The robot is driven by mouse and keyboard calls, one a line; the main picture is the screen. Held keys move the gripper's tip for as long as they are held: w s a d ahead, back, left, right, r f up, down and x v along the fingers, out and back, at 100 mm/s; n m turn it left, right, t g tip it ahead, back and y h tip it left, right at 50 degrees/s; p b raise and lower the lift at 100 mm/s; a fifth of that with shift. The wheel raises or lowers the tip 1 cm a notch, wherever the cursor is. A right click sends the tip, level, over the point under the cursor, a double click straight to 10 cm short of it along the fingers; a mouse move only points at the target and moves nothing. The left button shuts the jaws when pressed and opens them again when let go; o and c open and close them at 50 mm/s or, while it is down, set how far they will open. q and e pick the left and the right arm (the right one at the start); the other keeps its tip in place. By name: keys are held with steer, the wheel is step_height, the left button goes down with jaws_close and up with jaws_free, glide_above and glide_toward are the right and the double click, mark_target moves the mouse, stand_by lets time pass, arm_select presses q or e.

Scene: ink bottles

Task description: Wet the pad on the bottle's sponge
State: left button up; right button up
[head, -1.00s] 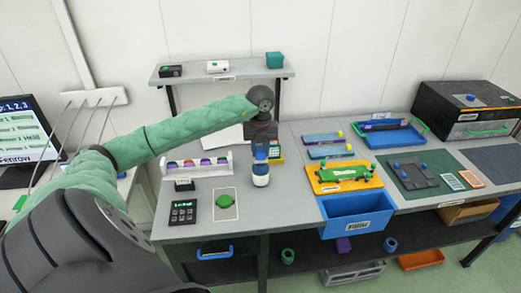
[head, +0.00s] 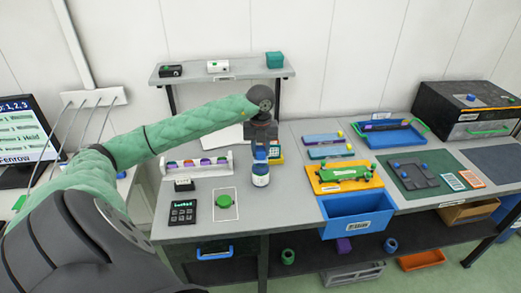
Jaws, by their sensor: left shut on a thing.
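A small bottle (head: 260,176) with a white and blue label and a blue upper part stands upright on the grey table, left of the middle of the head view. My left gripper (head: 261,148) points down directly above it. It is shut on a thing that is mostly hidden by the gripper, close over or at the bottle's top. I cannot tell whether that thing touches the bottle's sponge, which I cannot make out. The pad is not clearly visible. My right gripper is not in view.
A rack of coloured pieces (head: 196,166) stands left of the bottle. A keypad device (head: 183,212) and a card with a green disc (head: 224,201) lie in front. A yellow tray (head: 335,187) and blue bin (head: 357,215) are to the right. A shelf (head: 222,75) is behind.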

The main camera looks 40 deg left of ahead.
mark_target(261, 149)
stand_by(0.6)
arm_select(q)
steer(key=shift+r+p, duration=1.15)
steer(key=shift+r, duration=2.3)
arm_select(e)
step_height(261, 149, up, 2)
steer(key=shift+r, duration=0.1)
arm_select(q)
steer(key=w+d+f+n, duration=0.1)
steer(key=w+d+n, duration=0.1)
steer(key=d+n, duration=0.7)
steer(key=w+d+f+n+b, duration=0.1)
steer(key=d+f+n, duration=0.1)
steer(key=d+n, duration=0.7)
steer(key=w+d+f+n, duration=0.2)
steer(key=d+n, duration=0.7)
steer(key=d, duration=0.3)
steer(key=shift+w+d+f, duration=0.25)
steer(key=shift+w+d, duration=0.05)
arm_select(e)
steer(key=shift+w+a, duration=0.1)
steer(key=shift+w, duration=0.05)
